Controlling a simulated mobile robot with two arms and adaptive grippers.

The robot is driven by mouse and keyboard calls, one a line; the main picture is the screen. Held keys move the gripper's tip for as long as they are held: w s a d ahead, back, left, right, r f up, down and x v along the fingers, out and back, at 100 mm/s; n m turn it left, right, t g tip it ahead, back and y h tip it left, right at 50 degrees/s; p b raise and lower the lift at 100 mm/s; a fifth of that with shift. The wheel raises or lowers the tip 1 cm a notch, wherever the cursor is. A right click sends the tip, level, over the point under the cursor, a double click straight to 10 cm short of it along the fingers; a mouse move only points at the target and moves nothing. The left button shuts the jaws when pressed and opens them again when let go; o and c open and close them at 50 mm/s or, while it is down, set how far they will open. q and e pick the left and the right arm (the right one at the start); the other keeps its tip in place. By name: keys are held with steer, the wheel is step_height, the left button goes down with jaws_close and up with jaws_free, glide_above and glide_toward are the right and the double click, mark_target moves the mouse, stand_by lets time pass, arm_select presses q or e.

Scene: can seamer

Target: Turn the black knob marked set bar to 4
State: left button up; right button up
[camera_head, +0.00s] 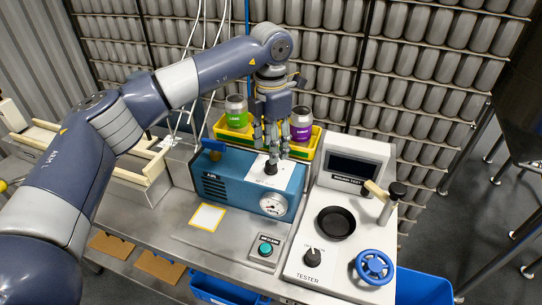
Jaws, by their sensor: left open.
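A small black knob (271,168) stands on a white plate on top of the blue box (233,188). Its marking is too small to read. My left gripper (272,152) points down just above this knob, with its fingers apart. I cannot tell whether the fingertips reach around the knob. A round white gauge (273,205) sits on the front of the blue box. Another black knob (312,257) with a dial marking is on the white tester panel at the right. My right gripper is not in view.
A yellow tray (221,132) with a green-labelled can (236,112) and a purple-labelled can (301,124) stands behind the gripper. The tester (300,273) has a dark screen, black dish, lever and blue handwheel (374,267). A green button (265,249) is in front.

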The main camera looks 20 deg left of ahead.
arm_select(q)
step_height(320, 180, up, 7)
stand_by(0.3)
steer(key=shift+f, duration=0.2)
